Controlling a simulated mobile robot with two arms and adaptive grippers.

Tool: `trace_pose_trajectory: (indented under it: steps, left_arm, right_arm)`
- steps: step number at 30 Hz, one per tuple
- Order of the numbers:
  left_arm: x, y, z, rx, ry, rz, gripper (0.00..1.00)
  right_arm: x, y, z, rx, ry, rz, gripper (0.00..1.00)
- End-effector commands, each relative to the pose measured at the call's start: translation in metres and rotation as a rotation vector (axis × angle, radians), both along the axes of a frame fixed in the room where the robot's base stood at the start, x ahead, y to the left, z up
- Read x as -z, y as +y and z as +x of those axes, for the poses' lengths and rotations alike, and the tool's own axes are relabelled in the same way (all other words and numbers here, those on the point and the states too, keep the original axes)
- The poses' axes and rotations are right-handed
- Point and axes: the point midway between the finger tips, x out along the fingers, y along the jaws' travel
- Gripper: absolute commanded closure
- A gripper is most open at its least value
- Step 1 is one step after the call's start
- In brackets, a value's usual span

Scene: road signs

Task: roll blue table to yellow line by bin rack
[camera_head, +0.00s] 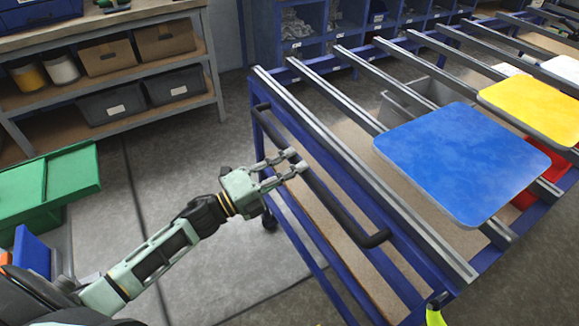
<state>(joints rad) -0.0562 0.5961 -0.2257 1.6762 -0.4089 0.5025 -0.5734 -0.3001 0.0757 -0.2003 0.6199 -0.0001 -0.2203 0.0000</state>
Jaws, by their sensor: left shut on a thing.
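The blue table (420,262) is a blue-framed cart with grey metal rails across its top, on the right in the head view. A black handle (330,203) runs along its near left side. My left gripper (295,163) is shut on this handle, towards its far part. A caster shows below the frame. The blue rack (282,50) with bins stands at the back, beyond the table. No yellow floor line is visible. My right gripper is not in view.
A blue panel (460,160) and a yellow panel (535,105) lie on the rails. A shelf unit (95,87) with boxes stands at the back left. A green bin (60,185) is at the left edge. Grey floor (170,170) is clear between shelf and table.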

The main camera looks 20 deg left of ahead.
Motion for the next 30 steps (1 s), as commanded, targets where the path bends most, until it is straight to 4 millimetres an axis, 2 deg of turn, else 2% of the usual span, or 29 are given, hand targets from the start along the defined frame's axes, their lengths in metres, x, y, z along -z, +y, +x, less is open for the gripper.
trace_pose_trajectory:
  steps: [1,15,16,22,30]
  left_arm:
    - [-0.0118,0.0034,0.0044,-0.008,-0.017,-0.01,1.0]
    - [-0.0124,0.0031,0.004,-0.006,-0.018,-0.011,1.0]
    - [-0.0125,0.003,0.004,-0.006,-0.018,-0.011,0.83]
    - [-0.0105,0.0025,0.0033,-0.005,-0.015,-0.008,0.65]
    - [-0.0062,0.002,0.0022,-0.004,-0.01,-0.005,0.64]
  right_arm:
    - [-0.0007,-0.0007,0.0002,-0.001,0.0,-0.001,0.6]
    - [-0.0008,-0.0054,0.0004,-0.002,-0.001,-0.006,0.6]
    - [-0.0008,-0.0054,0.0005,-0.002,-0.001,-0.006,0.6]
    - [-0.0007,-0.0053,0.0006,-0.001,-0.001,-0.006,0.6]
    - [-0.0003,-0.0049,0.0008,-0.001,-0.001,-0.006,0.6]
